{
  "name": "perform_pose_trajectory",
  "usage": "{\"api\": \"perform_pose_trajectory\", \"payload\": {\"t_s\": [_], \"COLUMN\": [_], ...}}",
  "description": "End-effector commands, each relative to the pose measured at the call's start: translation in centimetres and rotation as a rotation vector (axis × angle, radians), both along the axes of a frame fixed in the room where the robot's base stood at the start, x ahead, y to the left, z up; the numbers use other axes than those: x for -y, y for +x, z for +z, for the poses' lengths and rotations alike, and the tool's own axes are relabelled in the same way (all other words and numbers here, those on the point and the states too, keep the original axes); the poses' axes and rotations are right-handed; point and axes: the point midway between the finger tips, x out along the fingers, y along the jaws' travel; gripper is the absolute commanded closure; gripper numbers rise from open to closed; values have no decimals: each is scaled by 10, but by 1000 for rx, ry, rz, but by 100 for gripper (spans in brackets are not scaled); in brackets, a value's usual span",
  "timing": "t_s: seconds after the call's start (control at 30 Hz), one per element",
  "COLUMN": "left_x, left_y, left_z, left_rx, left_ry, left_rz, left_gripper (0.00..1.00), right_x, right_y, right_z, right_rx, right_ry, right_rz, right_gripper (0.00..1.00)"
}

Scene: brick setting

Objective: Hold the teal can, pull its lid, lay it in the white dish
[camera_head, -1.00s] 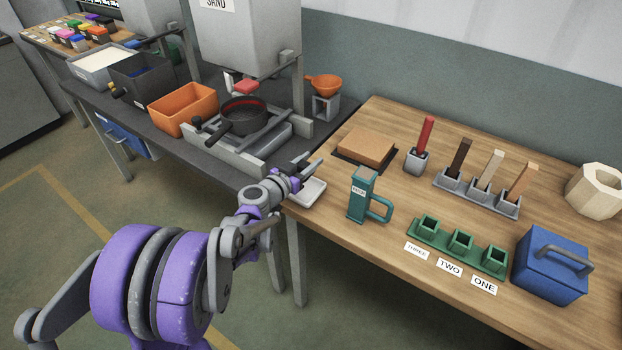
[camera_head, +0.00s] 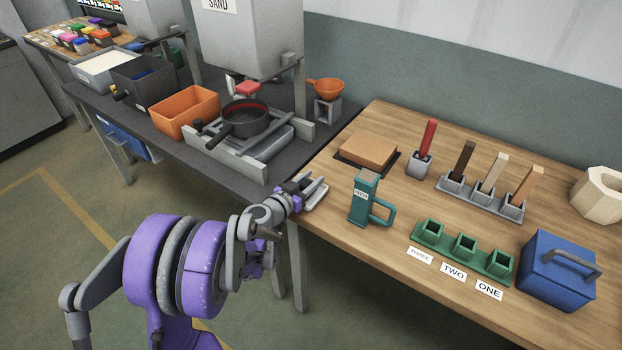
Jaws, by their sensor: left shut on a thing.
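The teal can (camera_head: 361,202) stands upright on the wooden table near its front left corner. It has a side handle, a small white label and a greyish top. The white dish (camera_head: 318,197) lies on the table's left edge, left of the can, and is partly hidden by my left gripper (camera_head: 308,185). No separate lid can be made out. My right gripper is not in view.
A green three-socket block (camera_head: 462,251), number labels and a blue box (camera_head: 556,270) stand right of the can. Behind are a brown block (camera_head: 368,149) and a grey rack (camera_head: 479,196) with upright bars. A dark bench (camera_head: 225,180) with an orange bin (camera_head: 185,112) adjoins at left.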

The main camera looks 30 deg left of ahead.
Motion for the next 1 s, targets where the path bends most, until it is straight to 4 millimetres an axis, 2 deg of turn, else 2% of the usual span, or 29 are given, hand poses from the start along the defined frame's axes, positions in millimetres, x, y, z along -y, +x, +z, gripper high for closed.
{"api": "perform_pose_trajectory", "payload": {"t_s": [0.2,0.23,0.37,0.73,0.87,0.9,1.0], "left_x": [0,0,0,0,0,0,-3], "left_y": [0,0,0,0,0,-1,-23], "left_z": [-4,-4,-4,-3,9,14,13], "left_rx": [0,0,0,0,1,1,0], "left_ry": [0,0,0,0,0,0,-1], "left_rz": [0,0,-1,0,0,0,3], "left_gripper": [100,56,32,31,31,31,31], "right_x": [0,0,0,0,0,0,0], "right_y": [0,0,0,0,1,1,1], "right_z": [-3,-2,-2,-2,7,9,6], "right_rx": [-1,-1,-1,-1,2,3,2], "right_ry": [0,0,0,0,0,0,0], "right_rz": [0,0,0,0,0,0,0], "right_gripper": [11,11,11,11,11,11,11]}}
